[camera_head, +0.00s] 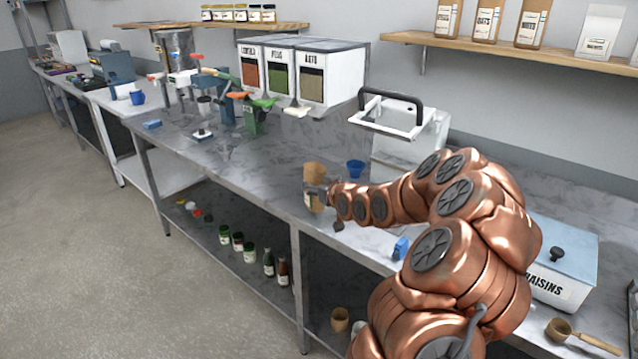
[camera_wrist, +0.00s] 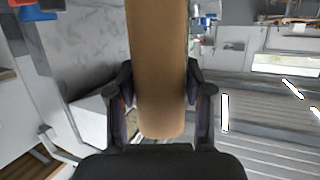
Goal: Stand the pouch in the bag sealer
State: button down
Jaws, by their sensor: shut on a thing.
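The brown kraft pouch (camera_head: 314,173) is held above the worktop near its front edge, in the middle of the head view. My gripper (camera_head: 321,191) is shut on it from the right. In the wrist view the pouch (camera_wrist: 157,60) runs up the middle, and the fingers of my gripper (camera_wrist: 159,98) press on both its sides. What looks like the bag sealer (camera_head: 405,140) is a white machine with a raised frame and dark handle, standing at the back right of the pouch, apart from it. My arm hides part of its base.
A blue cup (camera_head: 355,168) stands between the pouch and the sealer. A small blue object (camera_head: 401,247) lies near the front edge. A raisins bin (camera_head: 560,262) and a scoop (camera_head: 580,334) are at right. Labelled dispensers (camera_head: 312,75) stand behind. The worktop left of the pouch has free room.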

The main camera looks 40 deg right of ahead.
jog(key=shift+w+d+f+p, duration=1)
jog(key=shift+w+d+p, duration=0.05)
jog(key=shift+w+p, duration=0.1)
jog(key=shift+w+d+f+p, duration=0.95)
jog(key=shift+w+d+p, duration=0.1)
jog(key=shift+w, duration=0.1)
jog(key=shift+f, duration=0.1)
jog(key=shift+f, duration=0.1)
jog(key=shift+f, duration=0.15)
jog(key=shift+c, duration=2.3)
grip_release()
